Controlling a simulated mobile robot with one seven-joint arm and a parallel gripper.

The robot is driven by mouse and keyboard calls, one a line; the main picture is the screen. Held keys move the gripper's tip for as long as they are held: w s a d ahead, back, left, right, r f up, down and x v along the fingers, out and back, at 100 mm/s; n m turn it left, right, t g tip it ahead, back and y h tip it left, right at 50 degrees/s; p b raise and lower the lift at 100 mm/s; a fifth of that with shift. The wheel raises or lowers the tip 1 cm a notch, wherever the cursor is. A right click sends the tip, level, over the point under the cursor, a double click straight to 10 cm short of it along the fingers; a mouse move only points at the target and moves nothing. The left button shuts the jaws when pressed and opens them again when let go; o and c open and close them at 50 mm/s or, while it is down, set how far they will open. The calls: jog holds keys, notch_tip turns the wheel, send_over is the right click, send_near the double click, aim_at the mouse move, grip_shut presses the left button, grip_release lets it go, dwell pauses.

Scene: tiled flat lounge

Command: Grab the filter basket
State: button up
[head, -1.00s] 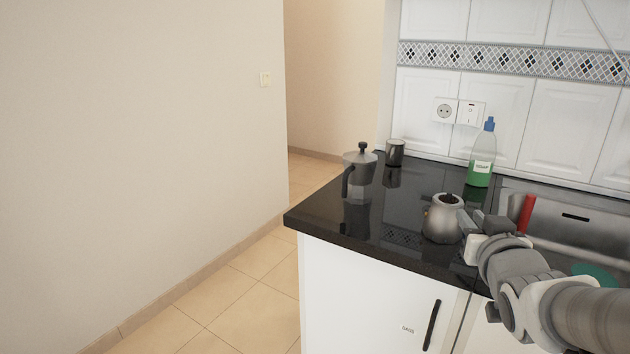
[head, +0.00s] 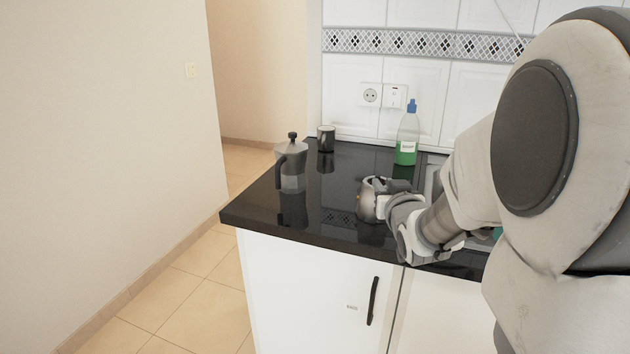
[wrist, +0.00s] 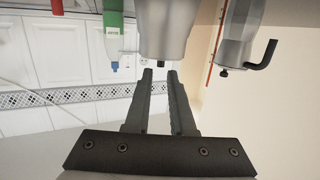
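A round-bellied silver metal pot (head: 367,203) stands on the black counter near its front edge. In the wrist view, which looks upside down, the pot (wrist: 165,22) is just beyond my fingertips, with a small dark part below its mouth. My gripper (wrist: 160,74) is open, its two dark fingers apart and pointing at the pot's top; I cannot tell if they touch it. In the head view my wrist partly hides the pot. I cannot make out a separate filter basket. A grey moka pot (head: 294,164) with a black handle stands to the left.
A dark cup (head: 326,139) stands behind the moka pot. A soap bottle (head: 406,146) with green liquid stands at the back by the tiled wall. My arm covers most of the sink area. The counter (head: 262,207) is bare near its front left corner.

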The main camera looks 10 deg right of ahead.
jog(key=shift+b+x, duration=0.3)
jog(key=shift+x, duration=1.55)
jog(key=shift+a+f, duration=0.1)
grip_shut()
